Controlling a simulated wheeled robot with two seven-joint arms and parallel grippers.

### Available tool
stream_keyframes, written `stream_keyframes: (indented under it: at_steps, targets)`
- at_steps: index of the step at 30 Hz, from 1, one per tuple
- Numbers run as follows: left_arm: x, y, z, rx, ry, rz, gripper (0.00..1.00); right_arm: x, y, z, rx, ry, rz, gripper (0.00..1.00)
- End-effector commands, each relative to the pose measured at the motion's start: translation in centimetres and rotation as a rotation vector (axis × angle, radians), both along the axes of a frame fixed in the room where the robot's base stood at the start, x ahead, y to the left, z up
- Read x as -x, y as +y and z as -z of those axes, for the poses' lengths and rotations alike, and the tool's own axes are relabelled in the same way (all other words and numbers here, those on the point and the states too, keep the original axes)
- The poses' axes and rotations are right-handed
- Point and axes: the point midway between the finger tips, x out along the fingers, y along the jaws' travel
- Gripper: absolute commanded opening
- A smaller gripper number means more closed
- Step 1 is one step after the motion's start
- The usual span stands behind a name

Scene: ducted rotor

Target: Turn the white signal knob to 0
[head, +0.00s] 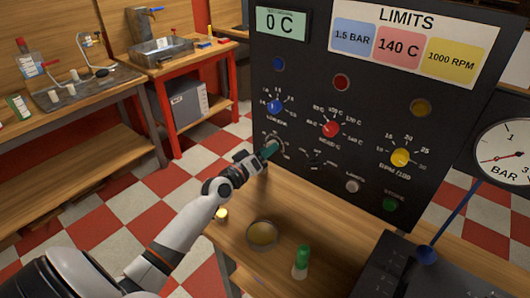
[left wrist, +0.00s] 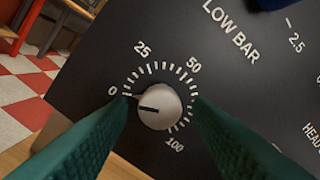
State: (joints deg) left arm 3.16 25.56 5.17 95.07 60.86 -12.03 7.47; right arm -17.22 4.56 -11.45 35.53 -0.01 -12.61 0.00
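The white signal knob (left wrist: 160,107) sits on the black panel inside a ring of white ticks labelled 0, 25, 50 and 100. Its dark pointer line points left, close to the 0 label, seemingly slightly below it. My left gripper (left wrist: 160,120) has its two green fingers spread, one on each side of the knob. I see a gap at the left finger; contact at the right finger I cannot tell. In the head view, my left gripper (head: 270,150) reaches the panel's lower left and mostly hides the knob. My right gripper is not in view.
The panel (head: 300,70) also carries blue (head: 275,107), red (head: 331,129) and yellow (head: 400,157) knobs. A green-capped bottle (head: 301,262) and a round dish (head: 262,234) stand on the bench below. A pressure gauge (head: 507,152) is at the right.

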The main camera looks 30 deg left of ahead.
Motion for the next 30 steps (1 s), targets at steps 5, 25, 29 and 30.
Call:
stream_keyframes:
  at_steps: [5, 25, 29, 30]
  targets:
    - [0.0, 0.0, 0.0, -0.001, 0.001, 0.001, 0.52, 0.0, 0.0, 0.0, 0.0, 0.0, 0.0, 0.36]
    - [8.9, 0.7, 0.4, -0.005, 0.004, 0.001, 0.52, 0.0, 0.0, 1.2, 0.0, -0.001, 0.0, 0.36]
    - [10.7, 0.8, 0.3, -0.002, 0.003, 0.001, 0.52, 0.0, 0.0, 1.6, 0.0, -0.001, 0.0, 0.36]
    - [11.1, 0.9, 0.3, -0.002, 0.003, 0.001, 0.52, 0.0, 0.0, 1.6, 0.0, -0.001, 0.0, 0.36]
